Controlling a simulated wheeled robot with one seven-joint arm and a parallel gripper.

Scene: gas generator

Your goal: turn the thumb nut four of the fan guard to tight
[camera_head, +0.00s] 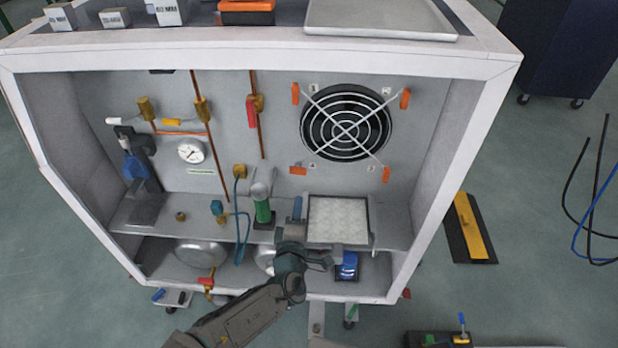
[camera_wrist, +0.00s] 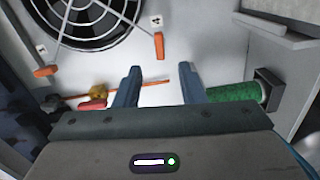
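The round fan guard (camera_head: 345,124) is on the back panel, with an orange thumb nut at each corner: upper left (camera_head: 295,94), upper right (camera_head: 405,98), lower left (camera_head: 298,170) and lower right (camera_head: 386,174). The lower-left nut lies crosswise; the others stand nearly upright. In the wrist view, turned sideways, the guard (camera_wrist: 92,18) shows with the lower-left nut (camera_wrist: 159,45) and upper-left nut (camera_wrist: 47,71). My gripper (camera_wrist: 160,78) is open and empty, below the guard in the head view, its fingers apart from the nuts.
A green cylinder (camera_head: 263,211) stands left of my gripper on the shelf. A white filter panel (camera_head: 338,219) lies to its right. A red-handled valve (camera_head: 252,112) and copper pipes are left of the fan. The cabinet's side walls and top frame bound the space.

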